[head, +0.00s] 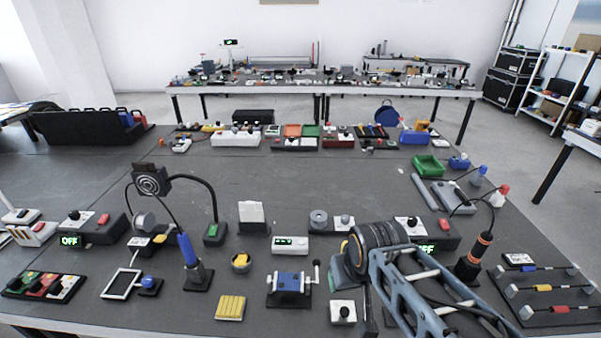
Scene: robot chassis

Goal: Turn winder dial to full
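No winder is labelled. A small unit with a grey round spool (319,217) and a white box with a dark knob (344,223) stands near the middle of the table, just left of my arm. A blue and white crank device (290,284) sits at the front, with its handle on the right. I cannot tell for sure which is the winder, nor read a dial setting. My arm reaches in from the lower right, its dark joint beside the spool unit. My gripper's fingers cannot be made out; the arm hides that area.
A white box with a green display (290,245) stands left of the spool unit. A small white box with a black knob (343,311) is at the front edge. Soldering irons (474,256) and (193,262) stand upright either side. The table's middle behind is clear.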

